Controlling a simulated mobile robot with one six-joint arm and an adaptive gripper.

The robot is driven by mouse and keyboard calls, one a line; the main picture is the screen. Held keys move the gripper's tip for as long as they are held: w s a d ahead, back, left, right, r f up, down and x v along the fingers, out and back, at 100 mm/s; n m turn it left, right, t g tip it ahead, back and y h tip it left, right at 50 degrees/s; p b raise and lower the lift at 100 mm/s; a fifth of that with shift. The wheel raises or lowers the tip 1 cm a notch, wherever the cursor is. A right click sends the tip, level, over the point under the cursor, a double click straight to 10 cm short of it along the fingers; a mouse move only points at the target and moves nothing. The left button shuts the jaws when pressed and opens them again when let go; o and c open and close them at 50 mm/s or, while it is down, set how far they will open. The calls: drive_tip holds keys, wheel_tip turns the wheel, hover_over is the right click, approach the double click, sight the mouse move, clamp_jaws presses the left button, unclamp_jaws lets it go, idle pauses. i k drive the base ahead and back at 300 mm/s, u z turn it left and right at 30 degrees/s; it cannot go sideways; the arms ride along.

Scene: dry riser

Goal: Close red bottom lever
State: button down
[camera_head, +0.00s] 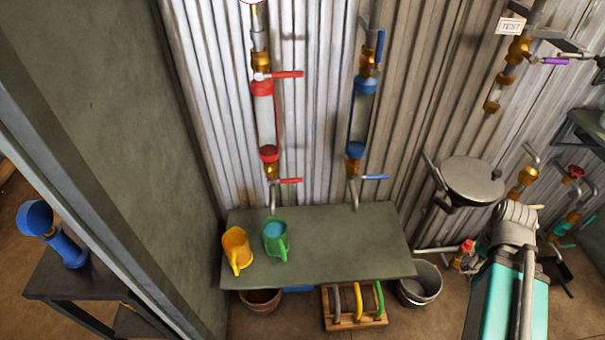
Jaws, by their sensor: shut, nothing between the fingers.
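The red bottom lever (290,181) sticks out horizontally to the right from a brass valve (271,171) low on the red-collared pipe. Above it, a clear tube (266,122) sits between two red collars. The red top lever (287,74) also points right, roughly horizontal. A bent grey spout (274,202) comes down below the bottom valve, over the table. I cannot make out my gripper's fingers in this view, and nothing is seen touching either red lever.
A green table (345,240) stands below the pipes, holding a yellow jug (236,249) and a green jug (275,239). The blue pipe (362,115) runs to the right, with a blue bottom lever (375,177). A teal body (495,305) fills the lower right.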

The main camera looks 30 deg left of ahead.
sight(291, 181)
drive_tip(key=z, duration=0.4)
drive_tip(key=k, duration=1.45)
drive_tip(key=u, duration=0.5)
drive_tip(key=i, duration=1)
